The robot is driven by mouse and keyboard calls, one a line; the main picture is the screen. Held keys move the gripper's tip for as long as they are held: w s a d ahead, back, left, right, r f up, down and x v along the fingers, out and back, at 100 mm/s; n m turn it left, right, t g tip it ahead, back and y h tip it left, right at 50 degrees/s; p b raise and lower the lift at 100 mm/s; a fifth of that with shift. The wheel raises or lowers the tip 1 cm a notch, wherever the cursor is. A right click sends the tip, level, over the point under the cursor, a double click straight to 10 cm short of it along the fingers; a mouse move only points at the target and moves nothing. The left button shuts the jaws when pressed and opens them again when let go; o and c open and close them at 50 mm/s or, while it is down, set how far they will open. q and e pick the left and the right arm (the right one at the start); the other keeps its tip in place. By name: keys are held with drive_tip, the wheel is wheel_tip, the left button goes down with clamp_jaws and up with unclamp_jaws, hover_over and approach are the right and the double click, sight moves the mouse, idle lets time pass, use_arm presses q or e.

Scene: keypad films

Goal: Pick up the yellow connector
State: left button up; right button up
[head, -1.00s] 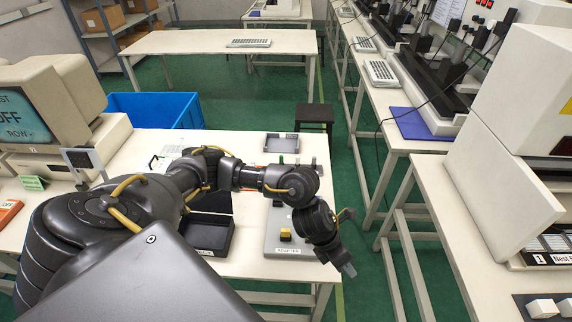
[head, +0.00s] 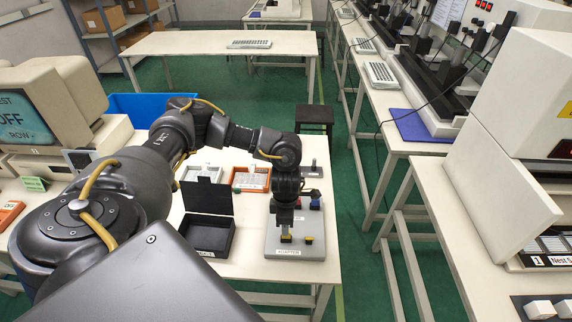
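A grey board labelled ADAPTER (head: 275,246) lies near the front right corner of the table. A yellow connector (head: 286,239) is on it, partly hidden under my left gripper (head: 286,235). The gripper points down directly over that connector, with its fingertips at or very near it. At this size I cannot tell whether the fingers are closed on it. A second small yellow and dark piece (head: 308,241) sits on the board just to the right. My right gripper is not in view.
An open black box (head: 232,240) stands left of the board. A red-rimmed tray (head: 238,182) and a pale tray lie behind. A blue piece (head: 315,204) is at the board's back. A blue crate (head: 128,103) stands beyond the table.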

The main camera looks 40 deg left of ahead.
use_arm(q)
drive_tip(key=shift+f, duration=0.4)
wheel_tip(320, 180, down, 4)
drive_tip(key=shift+f+p, duration=0.2)
drive_tip(key=shift+p, duration=0.85)
drive_tip(key=shift+w+f, duration=0.1)
drive_tip(key=shift+f, duration=0.15)
drive_tip(key=shift+c, duration=0.5)
clamp_jaws()
